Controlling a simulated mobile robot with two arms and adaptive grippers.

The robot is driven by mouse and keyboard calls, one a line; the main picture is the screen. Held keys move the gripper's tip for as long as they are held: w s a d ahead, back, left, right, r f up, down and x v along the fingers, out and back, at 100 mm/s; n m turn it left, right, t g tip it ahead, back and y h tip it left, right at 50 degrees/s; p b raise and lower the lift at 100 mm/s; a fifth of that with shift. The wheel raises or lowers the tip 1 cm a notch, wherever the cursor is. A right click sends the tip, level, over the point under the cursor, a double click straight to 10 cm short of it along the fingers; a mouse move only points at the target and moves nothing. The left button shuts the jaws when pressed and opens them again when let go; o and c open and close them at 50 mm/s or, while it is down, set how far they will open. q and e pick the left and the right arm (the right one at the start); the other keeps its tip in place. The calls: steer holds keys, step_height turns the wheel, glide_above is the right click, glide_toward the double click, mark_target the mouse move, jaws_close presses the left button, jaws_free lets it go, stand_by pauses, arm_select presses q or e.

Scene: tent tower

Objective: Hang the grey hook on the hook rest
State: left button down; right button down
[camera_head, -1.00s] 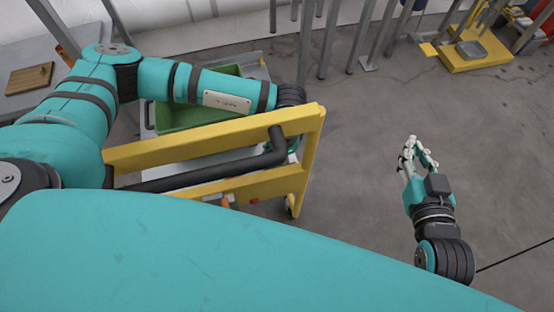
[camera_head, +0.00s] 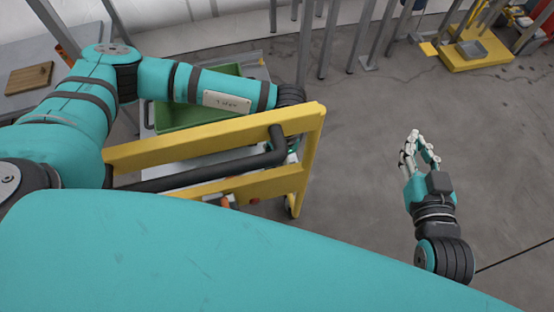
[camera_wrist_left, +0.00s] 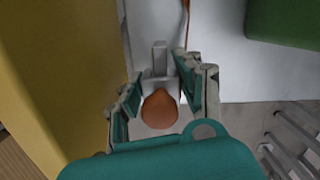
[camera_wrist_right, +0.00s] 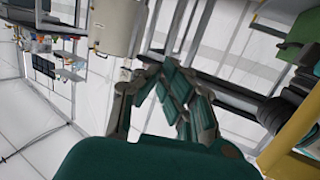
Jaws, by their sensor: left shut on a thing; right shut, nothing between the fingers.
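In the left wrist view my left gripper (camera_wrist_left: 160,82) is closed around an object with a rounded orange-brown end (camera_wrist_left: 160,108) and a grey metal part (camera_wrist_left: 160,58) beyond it. I cannot tell whether this is the grey hook. In the head view the left fingers are hidden behind the yellow cart frame. My right gripper (camera_head: 416,140) is shut and empty over bare floor, right of the cart; its fingers also show in the right wrist view (camera_wrist_right: 150,72). I cannot make out the hook rest in any view.
The yellow-framed cart (camera_head: 314,150) with a black handle and a green bin (camera_head: 195,118) stands under my left arm. A table (camera_head: 20,105) with a wooden board (camera_head: 30,78) is at left. Metal posts (camera_head: 328,40) and a yellow platform (camera_head: 492,55) stand behind.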

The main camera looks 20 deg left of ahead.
arm_select(q)
steer(key=shift+f+b, duration=0.35)
steer(key=shift+b, duration=0.05)
arm_select(e)
steer(key=shift+w+a+r+t+y, duration=0.2)
steer(key=shift+r+t, duration=0.35)
steer(key=shift+r, duration=0.35)
steer(key=shift+w+a+r+t+y, duration=0.1)
steer(key=shift+a+r+t+y, duration=0.1)
steer(key=shift+r+t, duration=0.55)
stand_by(1.0)
arm_select(q)
steer(key=c, duration=0.8)
jaws_free()
arm_select(e)
steer(key=shift+r, duration=0.15)
arm_select(q)
steer(key=r, duration=0.8)
steer(key=w+d+r, duration=0.1)
steer(key=r, duration=0.3)
steer(key=shift+w, duration=0.1)
steer(key=shift+w, duration=0.15)
arm_select(e)
steer(key=shift+w, duration=0.1)
